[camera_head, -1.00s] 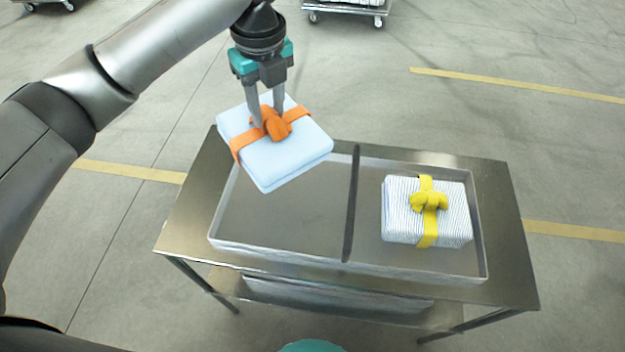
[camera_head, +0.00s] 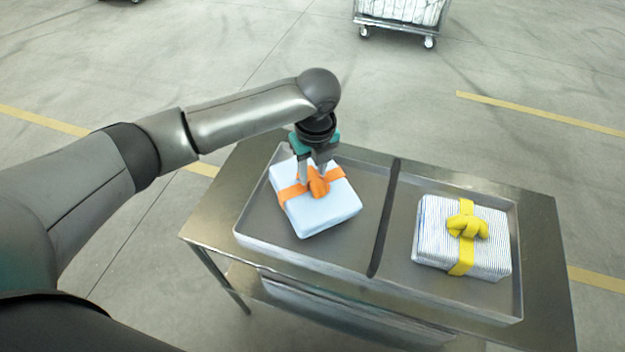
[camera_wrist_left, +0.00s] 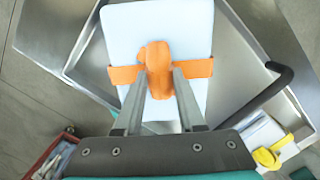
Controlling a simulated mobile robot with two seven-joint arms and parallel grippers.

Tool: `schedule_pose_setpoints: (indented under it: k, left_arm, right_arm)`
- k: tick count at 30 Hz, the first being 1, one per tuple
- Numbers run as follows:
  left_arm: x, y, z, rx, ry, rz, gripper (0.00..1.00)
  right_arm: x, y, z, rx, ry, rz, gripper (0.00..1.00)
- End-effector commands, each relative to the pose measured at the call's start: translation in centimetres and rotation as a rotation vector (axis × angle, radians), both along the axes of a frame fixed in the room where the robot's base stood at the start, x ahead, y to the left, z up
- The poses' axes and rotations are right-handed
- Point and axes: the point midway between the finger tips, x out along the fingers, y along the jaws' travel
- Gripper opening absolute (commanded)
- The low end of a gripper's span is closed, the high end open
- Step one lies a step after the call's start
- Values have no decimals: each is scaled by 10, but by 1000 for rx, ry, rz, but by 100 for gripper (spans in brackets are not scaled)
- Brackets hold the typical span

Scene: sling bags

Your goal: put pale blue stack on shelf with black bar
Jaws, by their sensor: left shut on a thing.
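The pale blue stack (camera_head: 325,211) is tied with an orange band and knot. My left gripper (camera_head: 313,180) comes down from above and is shut on the orange knot. The stack is over or in the left compartment of a shallow grey metal tray (camera_head: 300,252), turned at an angle to its walls; I cannot tell whether it touches the floor. The black bar (camera_head: 385,220) divides the tray, to the right of the stack and apart from it. The left wrist view also shows the stack (camera_wrist_left: 190,25) below the fingers (camera_wrist_left: 158,95) and the bar (camera_wrist_left: 262,93). My right gripper is not in view.
A striped stack with a yellow band (camera_head: 435,240) lies in the tray's right compartment. The tray stands on a metal table (camera_head: 545,235) with a lower shelf. A wheeled cart (camera_head: 400,10) stands far back. A red crate (camera_wrist_left: 45,155) shows in the left wrist view.

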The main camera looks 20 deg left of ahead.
Motion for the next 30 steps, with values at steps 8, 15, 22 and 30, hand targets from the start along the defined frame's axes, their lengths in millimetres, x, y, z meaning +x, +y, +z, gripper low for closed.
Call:
schedule_pose_setpoints:
  k: [8,15,22,30]
  left_arm:
    - [0,-1,-32,-1,-2,-2,0]
    - [0,-1,-32,-1,-2,-1,0]
    - [-1,0,-34,0,1,-1,57]
    - [-1,0,-34,1,2,-1,68]
  right_arm:
    - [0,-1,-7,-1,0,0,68]
    - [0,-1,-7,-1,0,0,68]
    - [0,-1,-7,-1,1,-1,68]
    - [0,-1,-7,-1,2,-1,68]
